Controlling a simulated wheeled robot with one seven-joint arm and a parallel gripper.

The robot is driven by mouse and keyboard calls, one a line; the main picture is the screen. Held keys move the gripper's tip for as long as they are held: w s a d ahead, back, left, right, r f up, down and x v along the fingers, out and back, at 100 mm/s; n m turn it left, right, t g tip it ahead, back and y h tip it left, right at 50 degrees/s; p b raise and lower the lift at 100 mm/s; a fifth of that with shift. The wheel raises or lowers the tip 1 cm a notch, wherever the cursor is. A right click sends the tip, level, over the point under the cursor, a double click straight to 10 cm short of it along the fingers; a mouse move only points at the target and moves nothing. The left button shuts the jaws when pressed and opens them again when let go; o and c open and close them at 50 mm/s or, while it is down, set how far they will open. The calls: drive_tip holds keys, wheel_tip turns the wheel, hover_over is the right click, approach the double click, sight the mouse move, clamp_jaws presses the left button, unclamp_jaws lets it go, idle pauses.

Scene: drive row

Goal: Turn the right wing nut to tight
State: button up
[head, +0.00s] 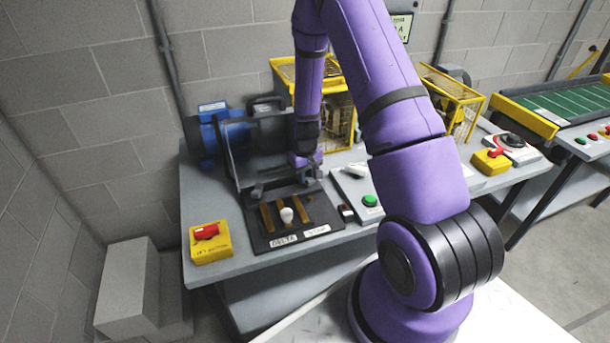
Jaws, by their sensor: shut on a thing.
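My gripper (304,175) reaches down at the right front of the dark grey motor unit (262,142), low behind the black plate. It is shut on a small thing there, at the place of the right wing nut. The nut is hidden by the fingers and too small to make out, so its angle cannot be told. A second wing nut cannot be made out clearly. The black plate (262,238) in front carries yellow-brown bars and a white knob (287,215).
On the grey bench (205,272) a yellow box with a red switch (207,238) stands at the left front. A green button (370,201) sits right of the plate. Yellow cages (340,125) stand behind my arm. A blue motor end (208,130) is at the left.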

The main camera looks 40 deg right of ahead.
sight(307, 174)
drive_tip(key=m, duration=0.4)
drive_tip(key=shift+d+m, duration=0.2)
drive_tip(key=shift+m, duration=0.1)
drive_tip(key=shift+d+m, duration=0.1)
drive_tip(key=shift+m, duration=1.6)
drive_tip(key=o, duration=0.9)
drive_tip(key=shift+s, duration=0.1)
wheel_tip(307, 174, up, 11)
drive_tip(key=shift+f, duration=0.1)
